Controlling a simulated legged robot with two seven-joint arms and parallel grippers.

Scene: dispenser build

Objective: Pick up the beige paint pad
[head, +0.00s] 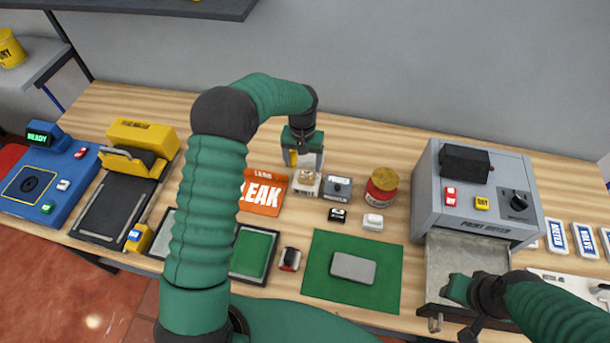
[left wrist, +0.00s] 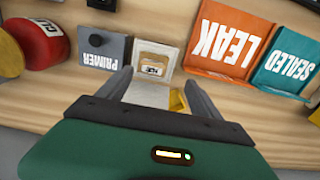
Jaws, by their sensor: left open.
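A small beige block with a dark-lettered label (head: 307,184) stands in the middle of the bench, below my left gripper (head: 304,163). In the left wrist view, the labelled beige block (left wrist: 154,58) lies just past the fingertips. A pale beige piece (left wrist: 148,94) and a yellow piece (left wrist: 177,102) show between the fingers of my left gripper (left wrist: 160,82). I cannot tell whether the pale piece belongs to the labelled block. My left gripper is open, its fingers apart. My right gripper (head: 456,290) is over the grey tray at the right; its fingers are unclear.
A grey PRIMER box (head: 338,188) stands close right of the beige block, and an orange LEAK holder (head: 263,195) close left. A red jar (head: 382,187) is further right. A green mat (head: 388,290) holds a grey block. A grey machine (head: 430,190) stands at right.

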